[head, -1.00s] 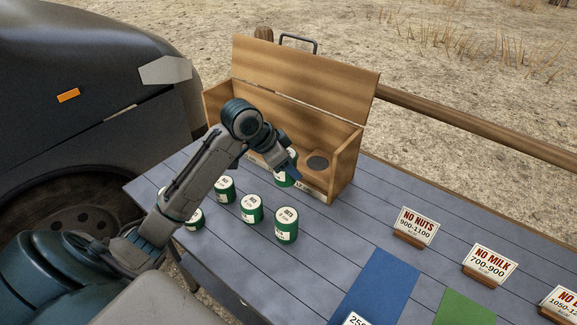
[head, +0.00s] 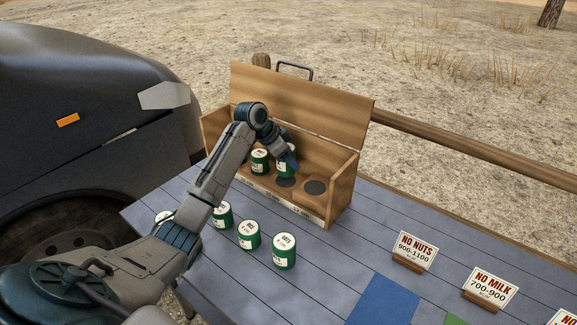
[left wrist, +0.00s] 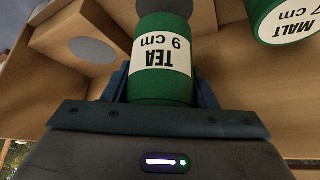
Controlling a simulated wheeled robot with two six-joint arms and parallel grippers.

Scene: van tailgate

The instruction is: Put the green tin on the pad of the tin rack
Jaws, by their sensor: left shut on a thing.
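My left gripper (head: 289,163) is shut on a green tin (head: 284,166), over the inside of the wooden tin rack (head: 343,192). In the left wrist view the held tin (left wrist: 161,75) shows the label "TEA 9 cm", between the fingers of my gripper (left wrist: 160,98). Two dark round pads show in the rack: a near pad (head: 286,183) just below the tin and a right pad (head: 315,187), both bare. Whether the tin touches a pad I cannot tell. Another green tin (head: 259,162), labelled "MALT" in the left wrist view (left wrist: 287,18), stands in the rack to the left.
Several green tins, such as this front one (head: 284,252), stand on the blue-grey plank table (head: 335,265) before the rack. The rack's raised wooden lid (head: 300,100) stands behind.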

